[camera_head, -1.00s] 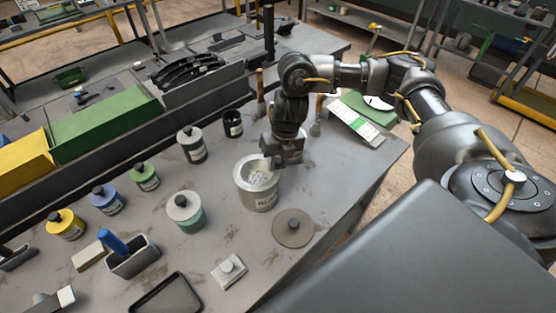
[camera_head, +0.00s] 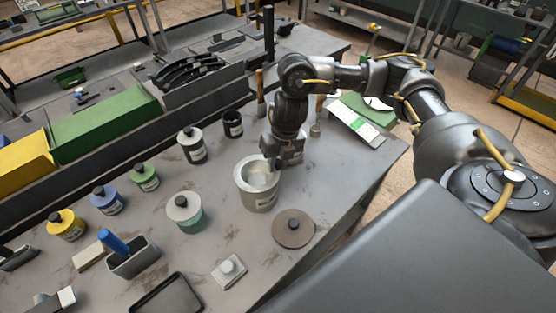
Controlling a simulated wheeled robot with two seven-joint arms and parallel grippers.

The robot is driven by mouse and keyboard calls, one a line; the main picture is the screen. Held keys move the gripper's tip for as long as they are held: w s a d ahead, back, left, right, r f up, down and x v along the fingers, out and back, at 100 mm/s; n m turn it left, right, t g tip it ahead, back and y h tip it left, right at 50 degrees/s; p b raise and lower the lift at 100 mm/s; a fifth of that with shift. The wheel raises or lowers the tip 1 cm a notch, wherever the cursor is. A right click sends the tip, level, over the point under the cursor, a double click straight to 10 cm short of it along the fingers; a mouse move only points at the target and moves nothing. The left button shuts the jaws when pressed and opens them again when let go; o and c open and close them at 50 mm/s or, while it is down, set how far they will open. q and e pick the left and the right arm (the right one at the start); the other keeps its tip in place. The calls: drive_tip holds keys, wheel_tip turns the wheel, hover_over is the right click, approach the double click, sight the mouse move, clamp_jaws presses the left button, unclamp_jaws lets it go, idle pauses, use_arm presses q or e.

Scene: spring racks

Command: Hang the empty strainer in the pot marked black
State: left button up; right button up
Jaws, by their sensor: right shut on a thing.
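The pot marked black (camera_head: 257,200) is a pale grey open can with a dark-lettered label, standing upright on the bench. My right gripper (camera_head: 272,163) is over the pot's back right rim, pointing down. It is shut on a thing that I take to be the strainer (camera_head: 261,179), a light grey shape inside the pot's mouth. The gripper and the rim hide most of it, and I cannot tell whether it hangs on the rim. My left gripper is not in view.
A round grey lid (camera_head: 293,229) lies right of the pot. A lidded green-banded pot (camera_head: 186,215) stands to the left, with several other lidded pots beyond. A small open dark pot (camera_head: 232,124) stands behind. A square block with a knob (camera_head: 229,270) lies in front.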

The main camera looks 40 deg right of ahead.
drive_tip(key=shift+f+b, duration=0.4)
drive_tip(key=shift+f, duration=0.2)
drive_tip(key=o, duration=0.9)
drive_tip(key=shift+o, duration=0.4)
drive_tip(key=o, duration=0.4)
drive_tip(key=shift+r, duration=0.15)
wheel_tip(320, 180, up, 7)
drive_tip(key=p, duration=0.7)
